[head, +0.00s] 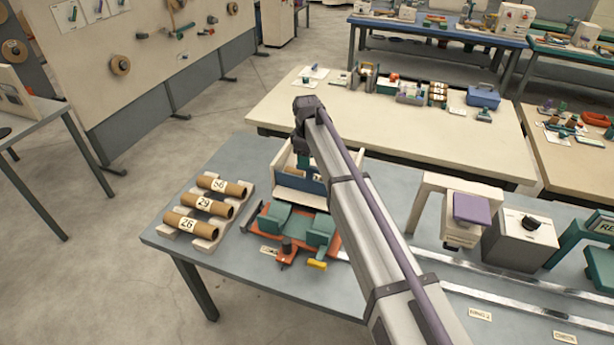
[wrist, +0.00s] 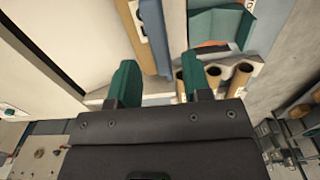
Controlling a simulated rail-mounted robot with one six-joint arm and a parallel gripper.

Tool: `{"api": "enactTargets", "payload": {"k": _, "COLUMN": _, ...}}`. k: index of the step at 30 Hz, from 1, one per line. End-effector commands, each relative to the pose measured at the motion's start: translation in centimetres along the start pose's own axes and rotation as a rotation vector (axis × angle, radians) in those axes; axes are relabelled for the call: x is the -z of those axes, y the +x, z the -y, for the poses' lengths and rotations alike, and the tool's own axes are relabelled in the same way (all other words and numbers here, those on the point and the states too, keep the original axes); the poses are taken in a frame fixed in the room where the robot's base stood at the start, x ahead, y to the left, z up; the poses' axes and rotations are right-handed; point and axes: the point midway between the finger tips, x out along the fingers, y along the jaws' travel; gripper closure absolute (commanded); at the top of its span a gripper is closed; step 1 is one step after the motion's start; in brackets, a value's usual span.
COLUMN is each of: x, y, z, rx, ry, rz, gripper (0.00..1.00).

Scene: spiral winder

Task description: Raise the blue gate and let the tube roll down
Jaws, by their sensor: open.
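The blue gate (head: 314,184) stands across a cream chute (head: 297,197) near the back of the near bench, partly hidden by my arm. In the wrist view the blue gate (wrist: 156,40) appears as a blue strip ahead of the space between my fingers. My gripper (head: 303,158) is above the chute. Its teal fingers are apart with nothing seen between them in the wrist view (wrist: 161,78). I cannot tell whether they touch the gate.
A teal cradle on an orange base (head: 270,237) stands in front of the chute, with a yellow piece (head: 317,265) beside it. A cream stand with a purple block (head: 471,208) and a grey box (head: 521,240) stand to the right.

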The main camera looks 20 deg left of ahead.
Motion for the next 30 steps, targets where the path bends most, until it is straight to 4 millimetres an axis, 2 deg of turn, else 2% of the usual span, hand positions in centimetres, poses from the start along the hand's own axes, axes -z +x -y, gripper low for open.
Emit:
{"api": "enactTargets", "payload": {"k": 1, "x": 0.0, "y": 2.1, "z": 0.0, "rx": 0.0, "ry": 0.0, "rz": 0.0, "gripper": 0.55}}
{"api": "enactTargets", "payload": {"k": 3, "x": -0.01, "y": 2.81, "z": 0.0, "rx": 0.0, "ry": 0.0, "rz": 0.0, "gripper": 0.55}}
{"api": "enactTargets", "payload": {"k": 12, "x": -0.02, "y": 2.73, "z": 0.0, "rx": 0.0, "ry": 0.001, "rz": 0.0, "gripper": 0.55}}
{"api": "enactTargets", "payload": {"k": 26, "x": -0.02, "y": 2.73, "z": 0.0, "rx": 0.0, "ry": 0.001, "rz": 0.0, "gripper": 0.98}}
{"api": "enactTargets", "payload": {"k": 30, "x": -0.02, "y": 2.74, "z": 0.0, "rx": 0.0, "ry": 0.001, "rz": 0.0, "gripper": 1.0}}
